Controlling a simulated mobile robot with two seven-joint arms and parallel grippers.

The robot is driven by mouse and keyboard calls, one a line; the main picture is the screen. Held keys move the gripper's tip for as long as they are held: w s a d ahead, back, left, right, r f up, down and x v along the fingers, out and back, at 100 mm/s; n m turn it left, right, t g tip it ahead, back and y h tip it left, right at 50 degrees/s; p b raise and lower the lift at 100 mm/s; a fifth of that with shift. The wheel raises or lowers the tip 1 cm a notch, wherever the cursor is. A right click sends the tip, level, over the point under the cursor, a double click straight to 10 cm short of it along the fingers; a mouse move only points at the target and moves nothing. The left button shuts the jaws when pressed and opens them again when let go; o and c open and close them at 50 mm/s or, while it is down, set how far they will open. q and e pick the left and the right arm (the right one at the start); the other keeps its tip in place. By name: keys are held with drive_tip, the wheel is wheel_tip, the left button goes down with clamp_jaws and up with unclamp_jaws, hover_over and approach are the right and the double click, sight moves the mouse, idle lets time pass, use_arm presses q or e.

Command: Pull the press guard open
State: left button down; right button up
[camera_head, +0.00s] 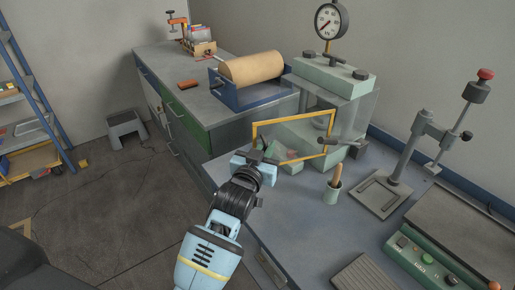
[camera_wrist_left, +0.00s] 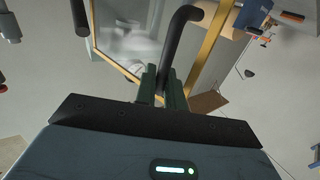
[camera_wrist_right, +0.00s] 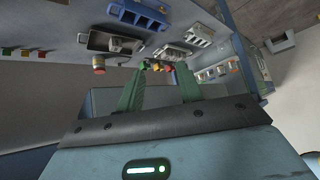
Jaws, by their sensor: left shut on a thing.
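The press (camera_head: 333,78) is a pale green machine with a round gauge on top, standing on the bench. Its guard (camera_head: 292,117) is a clear panel in a yellow frame at the press front; the frame also shows in the left wrist view (camera_wrist_left: 211,42). My left gripper (camera_head: 262,160) is at the left, near side of the guard. In the left wrist view its green fingers (camera_wrist_left: 162,86) are shut on a dark bent handle (camera_wrist_left: 176,40) beside the yellow frame. My right gripper (camera_wrist_right: 160,90) is open and empty, seen only in the right wrist view.
A blue roller stand (camera_head: 238,97) is behind left. A lever stand (camera_head: 380,190) and a green button panel (camera_head: 425,258) are at right. Bare bench (camera_head: 290,215) lies in front.

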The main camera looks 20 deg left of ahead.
use_arm(q)
drive_tip(key=shift+s+d, duration=0.15)
drive_tip(key=shift+d, duration=0.15)
idle(0.4)
drive_tip(key=c, duration=1.6)
unclamp_jaws()
drive_tip(key=s, duration=0.7)
drive_tip(key=shift+s+a, duration=0.25)
drive_tip(key=shift+s, duration=0.1)
